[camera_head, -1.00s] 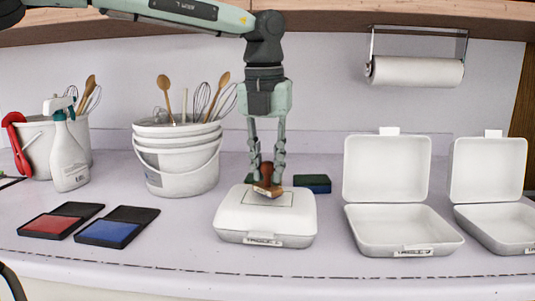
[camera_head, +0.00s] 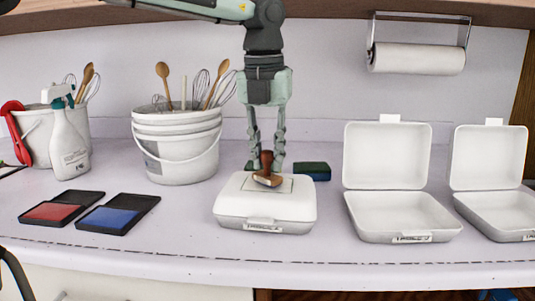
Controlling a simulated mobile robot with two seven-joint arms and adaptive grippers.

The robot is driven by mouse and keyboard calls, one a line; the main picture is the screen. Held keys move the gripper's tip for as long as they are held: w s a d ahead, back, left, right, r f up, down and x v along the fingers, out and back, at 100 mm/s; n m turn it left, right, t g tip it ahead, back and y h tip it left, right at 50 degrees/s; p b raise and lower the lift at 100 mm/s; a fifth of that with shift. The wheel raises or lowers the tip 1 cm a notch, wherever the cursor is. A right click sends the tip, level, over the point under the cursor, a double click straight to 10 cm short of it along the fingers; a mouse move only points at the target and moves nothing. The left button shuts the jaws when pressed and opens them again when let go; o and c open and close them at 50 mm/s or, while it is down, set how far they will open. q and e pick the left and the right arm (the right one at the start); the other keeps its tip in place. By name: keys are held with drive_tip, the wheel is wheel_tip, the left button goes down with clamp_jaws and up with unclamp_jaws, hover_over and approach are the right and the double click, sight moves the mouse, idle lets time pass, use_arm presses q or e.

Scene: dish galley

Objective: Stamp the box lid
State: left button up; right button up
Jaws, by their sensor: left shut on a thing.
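My left gripper (camera_head: 266,163) points straight down over the closed white box (camera_head: 232,208), shut on a stamp (camera_head: 267,180) with a dark reddish-brown handle. The stamp's lighter wooden base is over the outlined rectangle on the lid, slightly tilted. I cannot tell whether it touches the lid. A red ink pad (camera_head: 52,211) and a blue ink pad (camera_head: 109,217) lie open at the left of the counter.
Two open white boxes (camera_head: 403,214) (camera_head: 500,208) stand to the right. Stacked buckets with utensils (camera_head: 180,160) and a spray bottle (camera_head: 67,145) stand at the left. A green-and-blue block (camera_head: 312,171) lies behind the closed box. The counter before the pads is clear.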

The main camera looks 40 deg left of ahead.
use_arm(q)
drive_tip(key=shift+f+b, duration=0.5)
drive_tip(key=shift+f, duration=0.1)
idle(1.3)
drive_tip(key=shift+r+p, duration=0.7)
drive_tip(key=shift+r, duration=2.9)
